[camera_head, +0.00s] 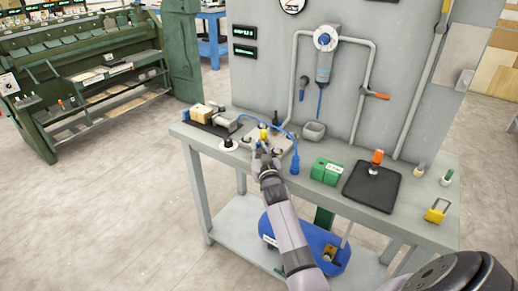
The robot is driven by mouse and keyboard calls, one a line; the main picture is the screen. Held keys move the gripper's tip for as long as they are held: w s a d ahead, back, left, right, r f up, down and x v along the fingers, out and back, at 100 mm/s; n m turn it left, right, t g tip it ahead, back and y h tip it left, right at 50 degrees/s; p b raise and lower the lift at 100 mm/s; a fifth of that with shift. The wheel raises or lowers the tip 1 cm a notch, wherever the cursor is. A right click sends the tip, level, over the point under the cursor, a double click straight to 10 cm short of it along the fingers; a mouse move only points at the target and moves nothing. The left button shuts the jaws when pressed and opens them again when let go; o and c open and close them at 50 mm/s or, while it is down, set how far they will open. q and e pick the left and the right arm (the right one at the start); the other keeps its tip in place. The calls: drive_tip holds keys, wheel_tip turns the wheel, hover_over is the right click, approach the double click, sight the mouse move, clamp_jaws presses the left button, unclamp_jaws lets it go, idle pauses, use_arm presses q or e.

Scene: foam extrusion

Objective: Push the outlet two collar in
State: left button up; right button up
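A light grey block (282,138) lies on the grey bench, left of its middle, with small fittings on it. A small yellow part (263,133) stands on or just behind the block. My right arm reaches up from the bottom of the view, and my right gripper (262,148) is at the block's front edge, close to the yellow part. The fingers are small and dark, and I cannot tell whether they are open or touch anything. The gripper hides part of the block, and I cannot make out the outlet two collar. My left gripper is not in view.
A blue hose with a blue connector (295,164) hangs right of the block. Green blocks (326,171), a black mat (358,187) with an orange-topped tool (376,160), and a yellow padlock (437,211) lie farther right. A grey panel with pipes stands behind.

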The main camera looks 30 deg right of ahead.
drive_tip(key=shift+o, duration=0.2)
drive_tip(key=v, duration=1.2)
drive_tip(key=shift+f, duration=0.1)
drive_tip(key=s+a+f+n+g+y, duration=0.15)
drive_tip(key=a+f, duration=0.25)
drive_tip(key=f, duration=0.6)
drive_tip(key=s+a+f+n+g+y, duration=0.1)
drive_tip(key=a+f+g+y, duration=0.15)
drive_tip(key=f, duration=0.75)
drive_tip(key=s+a+f+n+g+y, duration=0.1)
drive_tip(key=s+a+f+g, duration=0.15)
drive_tip(key=s+f, duration=0.4)
drive_tip(key=s+a+f+n+g+y, duration=0.1)
drive_tip(key=s+a+f, duration=0.25)
drive_tip(key=f, duration=0.55)
drive_tip(key=s+a+f+g, duration=0.3)
drive_tip(key=s+f, duration=0.9)
drive_tip(key=s, duration=0.2)
drive_tip(key=s+f+n+g, duration=0.1)
drive_tip(key=s+f+g, duration=0.1)
drive_tip(key=s, duration=0.9)
drive_tip(key=s+f+n+g, duration=0.1)
drive_tip(key=s+f+g, duration=0.2)
drive_tip(key=s, duration=0.8)
wheel_tip(320, 180, down, 3)
drive_tip(key=shift+r+y, duration=0.2)
drive_tip(key=shift+y, duration=0.2)
